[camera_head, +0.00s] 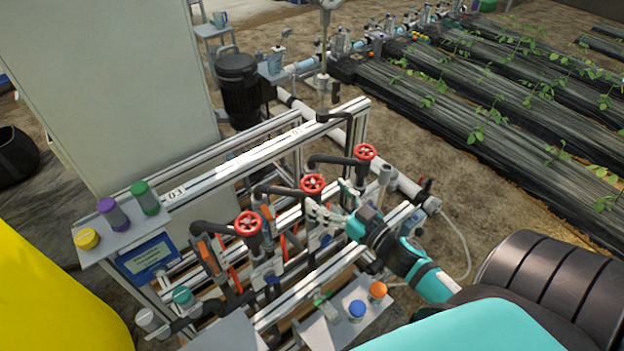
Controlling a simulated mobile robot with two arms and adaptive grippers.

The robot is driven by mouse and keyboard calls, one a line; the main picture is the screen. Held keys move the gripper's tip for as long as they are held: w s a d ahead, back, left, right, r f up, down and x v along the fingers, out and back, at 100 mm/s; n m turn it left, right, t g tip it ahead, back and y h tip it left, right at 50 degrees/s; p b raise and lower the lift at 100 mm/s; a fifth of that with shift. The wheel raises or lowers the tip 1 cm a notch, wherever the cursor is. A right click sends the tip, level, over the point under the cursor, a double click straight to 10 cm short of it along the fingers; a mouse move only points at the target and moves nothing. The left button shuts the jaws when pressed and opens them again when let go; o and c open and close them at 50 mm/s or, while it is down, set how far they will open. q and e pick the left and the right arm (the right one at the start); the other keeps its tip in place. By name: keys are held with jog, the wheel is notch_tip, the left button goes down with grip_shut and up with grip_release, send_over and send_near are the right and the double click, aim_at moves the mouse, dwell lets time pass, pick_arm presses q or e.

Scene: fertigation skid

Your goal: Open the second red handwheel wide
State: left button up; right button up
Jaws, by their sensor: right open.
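Three red handwheels stand in a slanting row on the skid's frame: a near-left one (248,223), a middle one (313,184) and a far-right one (365,152). The middle one is second from either end. My right gripper (328,195) is open, its fingers pointing up-left toward the middle handwheel, just to its lower right. Its jaws look empty and are not around the rim. I cannot tell whether a fingertip touches the wheel. The handwheel's stem is partly hidden. My left gripper is not in view.
Dark pipes and aluminium rails (235,165) crowd around the handwheels. A shelf with capped bottles (145,198) stands left, and a small tray (335,325) with blue and orange caps in front. A white pipe (405,185) runs behind. Planted beds (470,110) lie beyond.

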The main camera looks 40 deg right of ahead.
aim_at(304, 177)
jog(key=w, duration=0.4)
jog(key=shift+w+a+p, duration=0.3)
jog(key=shift+w, duration=0.35)
jog(key=shift+w+a, duration=0.15)
jog(key=shift+w, duration=0.1)
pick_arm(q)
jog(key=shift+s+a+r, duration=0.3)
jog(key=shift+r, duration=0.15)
pick_arm(e)
jog(key=shift+c, duration=0.4)
jog(key=c, duration=0.9)
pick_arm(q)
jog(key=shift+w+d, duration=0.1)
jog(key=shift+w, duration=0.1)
pick_arm(e)
jog(key=shift+c, duration=0.9)
